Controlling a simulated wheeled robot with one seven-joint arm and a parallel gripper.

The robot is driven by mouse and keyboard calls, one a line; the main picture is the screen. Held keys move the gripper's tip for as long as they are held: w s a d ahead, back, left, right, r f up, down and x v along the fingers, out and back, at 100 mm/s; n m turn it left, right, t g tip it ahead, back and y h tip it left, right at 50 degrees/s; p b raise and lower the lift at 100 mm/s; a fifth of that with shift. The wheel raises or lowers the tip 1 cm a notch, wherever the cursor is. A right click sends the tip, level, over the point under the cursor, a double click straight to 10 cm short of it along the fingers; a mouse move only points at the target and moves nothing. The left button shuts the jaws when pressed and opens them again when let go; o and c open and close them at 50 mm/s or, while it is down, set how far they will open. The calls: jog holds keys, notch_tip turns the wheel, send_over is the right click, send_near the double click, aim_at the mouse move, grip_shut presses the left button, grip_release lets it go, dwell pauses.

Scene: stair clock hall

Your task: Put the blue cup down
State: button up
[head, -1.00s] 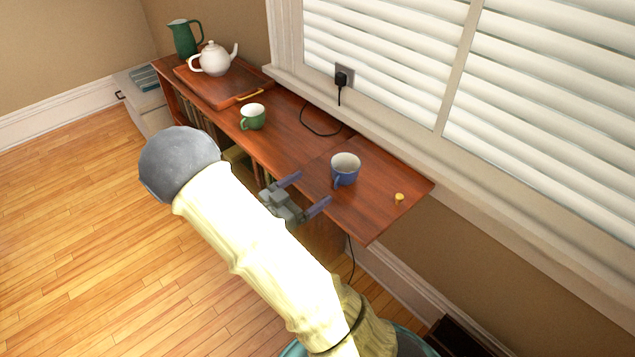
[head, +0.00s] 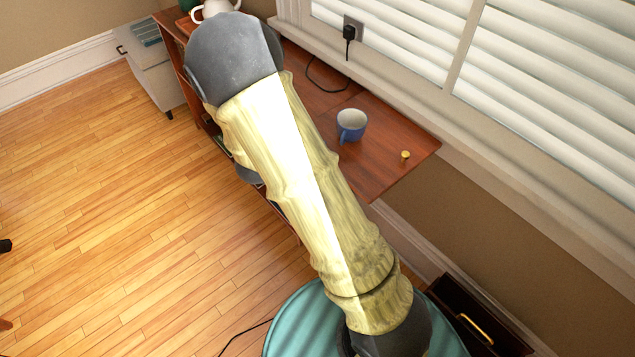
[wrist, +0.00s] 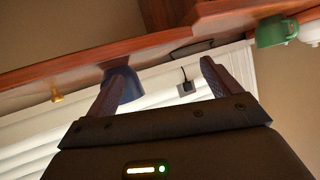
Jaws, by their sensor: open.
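The blue cup (head: 351,125) stands upright on the right part of the wooden cabinet top (head: 385,165), its handle toward the front. In the wrist view, which is turned over, the blue cup (wrist: 124,82) shows beyond the left finger, partly covered by it. My gripper (wrist: 160,76) is open with nothing between its fingers. It is apart from the cup as far as I can tell. In the head view my arm hides the gripper.
A small yellow knob (head: 405,155) sits right of the cup. A green cup (wrist: 276,32) and the white teapot (head: 216,8) are farther along the top. A black plug (head: 349,32) with a cord is on the wall behind. Bare wood surrounds the blue cup.

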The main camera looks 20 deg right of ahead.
jog(key=s+a+r+n+g+y, duration=0.1)
jog(key=s+n+g+y, duration=0.1)
jog(key=s, duration=0.4)
jog(key=s+a+r+n+g+y, duration=0.1)
jog(key=s+r+n+g+y, duration=0.1)
jog(key=s+n+y, duration=0.2)
jog(key=s+r+n+g+y, duration=0.2)
jog(key=s+n+y, duration=0.1)
jog(key=s, duration=0.6)
jog(key=shift+s+a+n, duration=0.4)
jog(key=shift+n, duration=0.4)
notch_tip(320, 180, up, 21)
jog(key=p, duration=2.1)
jog(key=shift+r, duration=0.2)
